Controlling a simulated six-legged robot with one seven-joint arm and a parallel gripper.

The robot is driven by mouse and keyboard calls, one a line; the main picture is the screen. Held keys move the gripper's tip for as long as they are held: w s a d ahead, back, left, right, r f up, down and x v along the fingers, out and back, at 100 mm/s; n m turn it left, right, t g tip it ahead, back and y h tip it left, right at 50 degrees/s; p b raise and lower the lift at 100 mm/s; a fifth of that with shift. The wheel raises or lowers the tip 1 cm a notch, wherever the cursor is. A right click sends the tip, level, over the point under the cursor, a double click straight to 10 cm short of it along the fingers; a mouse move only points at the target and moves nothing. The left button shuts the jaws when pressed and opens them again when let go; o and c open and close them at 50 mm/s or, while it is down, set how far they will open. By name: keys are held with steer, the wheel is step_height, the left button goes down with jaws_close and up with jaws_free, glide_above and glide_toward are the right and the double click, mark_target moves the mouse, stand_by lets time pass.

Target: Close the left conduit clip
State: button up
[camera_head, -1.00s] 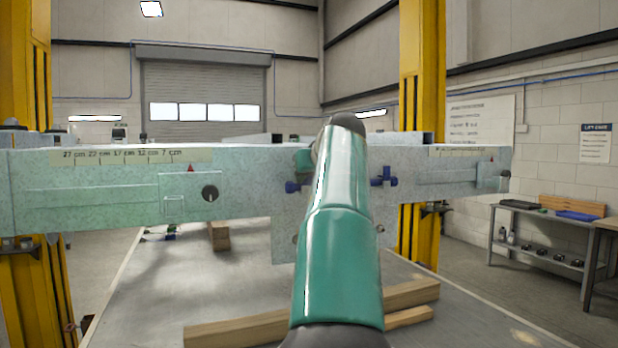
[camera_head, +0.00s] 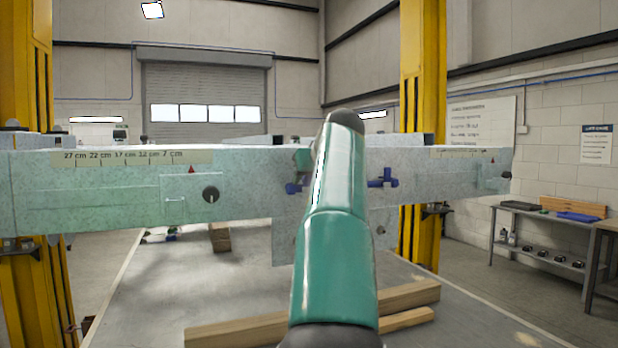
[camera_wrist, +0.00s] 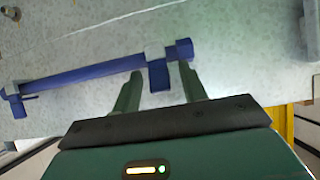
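In the wrist view a long blue bar (camera_wrist: 85,82) runs slanted across the speckled pale-green metal face. A blue block (camera_wrist: 16,104) is at its left end, and a blue clip piece with a downward tab (camera_wrist: 158,76) is near its right end. My gripper (camera_wrist: 161,72) is open, its two fingers either side of that tab; I cannot tell whether they touch it. In the head view, blue parts show left (camera_head: 294,187) and right (camera_head: 382,179) of my green arm, which hides my gripper and the middle of the bar. I cannot tell how far either clip is closed.
The pale-green trailer beam (camera_head: 110,200) spans the view, with a scale label and a round black knob (camera_head: 211,194). Yellow posts (camera_head: 424,80) stand at both sides. Wooden blocks (camera_head: 240,330) lie on the grey surface below. A bench (camera_head: 545,232) stands at the right.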

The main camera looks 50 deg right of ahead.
steer(key=v, duration=1.3)
steer(key=shift+s+a+r, duration=0.15)
steer(key=shift+s+a, duration=0.05)
steer(key=shift+s, duration=0.1)
